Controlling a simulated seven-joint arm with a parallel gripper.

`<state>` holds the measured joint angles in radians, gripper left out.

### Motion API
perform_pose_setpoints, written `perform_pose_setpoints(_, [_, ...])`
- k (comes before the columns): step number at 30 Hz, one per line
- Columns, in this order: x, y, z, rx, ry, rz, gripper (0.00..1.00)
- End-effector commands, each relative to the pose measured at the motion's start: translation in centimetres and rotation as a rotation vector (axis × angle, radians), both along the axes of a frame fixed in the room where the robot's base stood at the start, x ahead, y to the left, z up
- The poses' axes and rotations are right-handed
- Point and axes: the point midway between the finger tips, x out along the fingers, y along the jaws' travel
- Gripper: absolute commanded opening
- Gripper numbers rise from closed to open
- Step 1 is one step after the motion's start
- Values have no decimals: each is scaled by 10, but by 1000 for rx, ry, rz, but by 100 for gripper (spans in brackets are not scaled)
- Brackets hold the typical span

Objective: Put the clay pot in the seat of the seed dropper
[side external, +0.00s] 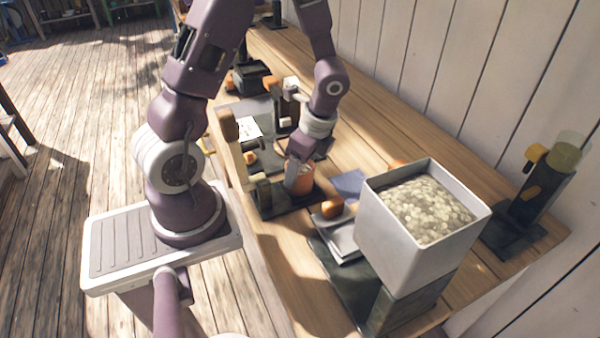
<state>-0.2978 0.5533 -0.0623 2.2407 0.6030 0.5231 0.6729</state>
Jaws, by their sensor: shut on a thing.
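The clay pot (304,182) is a small orange pot low over a dark base plate near the middle of the bench. My gripper (296,170) points down and is shut on the pot at its near side. My wrist hides part of the pot's top, and I cannot tell whether the pot touches the plate. No part is labelled as the seed dropper. A large pale square bin (405,255) full of light grains stands on a dark support at the front right. Which part is the seat is not clear.
An orange knob (332,208) sits above white plates left of the bin. A dark stand with a greenish clear cup (566,155) is at the far right. Dark posts with wooden parts (232,125) crowd the bench behind my gripper. A plank wall runs along the back.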

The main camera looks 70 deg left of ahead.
Motion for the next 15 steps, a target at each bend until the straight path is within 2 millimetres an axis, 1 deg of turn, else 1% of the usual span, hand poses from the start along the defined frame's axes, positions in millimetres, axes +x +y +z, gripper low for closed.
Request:
perform_pose_setpoints(2, [2, 1, 13, 2, -7, 1, 1])
perform_pose_setpoints(6, [1, 1, 50, 3, -9, 3, 1])
perform_pose_setpoints(9, [1, 1, 74, 3, -8, 2, 1])
perform_pose_setpoints(12, [1, 0, 90, 2, -5, 1, 1])
perform_pose_setpoints(15, [0, 0, 97, 0, -2, 1, 1])
